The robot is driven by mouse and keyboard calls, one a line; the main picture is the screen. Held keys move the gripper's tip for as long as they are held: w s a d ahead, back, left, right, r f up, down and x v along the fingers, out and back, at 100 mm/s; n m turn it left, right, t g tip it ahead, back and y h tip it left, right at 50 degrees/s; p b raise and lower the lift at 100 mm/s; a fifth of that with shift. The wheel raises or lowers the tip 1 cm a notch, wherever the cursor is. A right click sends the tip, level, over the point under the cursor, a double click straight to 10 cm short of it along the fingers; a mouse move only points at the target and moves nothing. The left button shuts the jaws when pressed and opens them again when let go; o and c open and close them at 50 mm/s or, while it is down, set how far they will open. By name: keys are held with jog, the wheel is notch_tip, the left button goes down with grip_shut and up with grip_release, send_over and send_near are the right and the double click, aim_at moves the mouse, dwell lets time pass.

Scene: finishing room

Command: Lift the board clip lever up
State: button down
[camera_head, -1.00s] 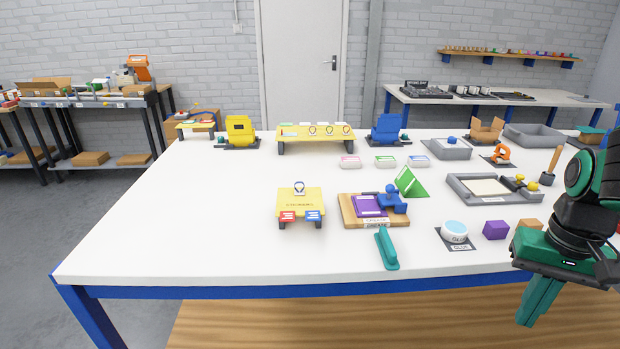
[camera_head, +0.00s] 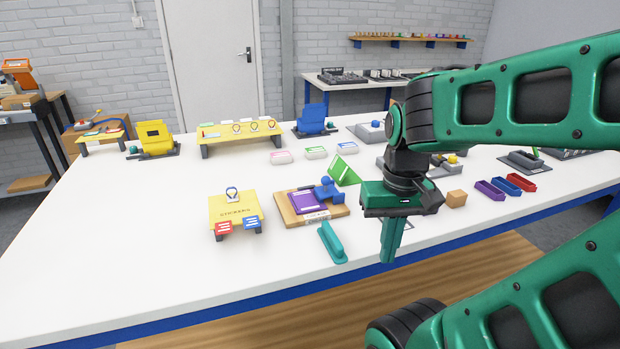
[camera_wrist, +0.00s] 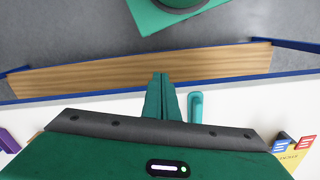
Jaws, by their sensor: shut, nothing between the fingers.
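The wooden board (camera_head: 292,218) lies on the white table, left of my gripper, with a purple booklet (camera_head: 306,202) on it. A blue clip (camera_head: 328,191) sits at the board's right back edge; I cannot clearly tell its lever's position. My gripper (camera_head: 388,260) points down near the table's front edge, right of the board and apart from it. Its green fingers are shut and empty, and they also show in the wrist view (camera_wrist: 160,80). The board and clip are not clearly seen in the wrist view.
A teal handled tool (camera_head: 331,242) lies between the board and my gripper; it also shows in the wrist view (camera_wrist: 195,106). A green wedge (camera_head: 345,171) stands behind the clip. A yellow stand (camera_head: 235,208) is left of the board. The table's front left is clear.

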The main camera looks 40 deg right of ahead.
jog(key=w+d+r+n+h, duration=0.1)
jog(key=w+r+n, duration=0.25)
jog(key=w, duration=0.45)
jog(key=w+d+r+n+h, duration=0.1)
jog(key=w+r+n+h, duration=0.1)
jog(key=w+n, duration=0.45)
jog(key=w+a+r+n, duration=0.1)
jog(key=w+a+n, duration=0.1)
jog(key=w, duration=0.6)
jog(key=w+a+r+n+h, duration=0.1)
jog(key=w+a+n, duration=0.2)
jog(key=w, duration=0.5)
jog(key=shift+w+a+r+n+t+h, duration=0.2)
jog(key=shift+w+a+n+t+h, duration=0.15)
jog(key=shift+n, duration=0.25)
jog(key=shift+d+f, duration=0.1)
jog(key=shift+d, duration=0.1)
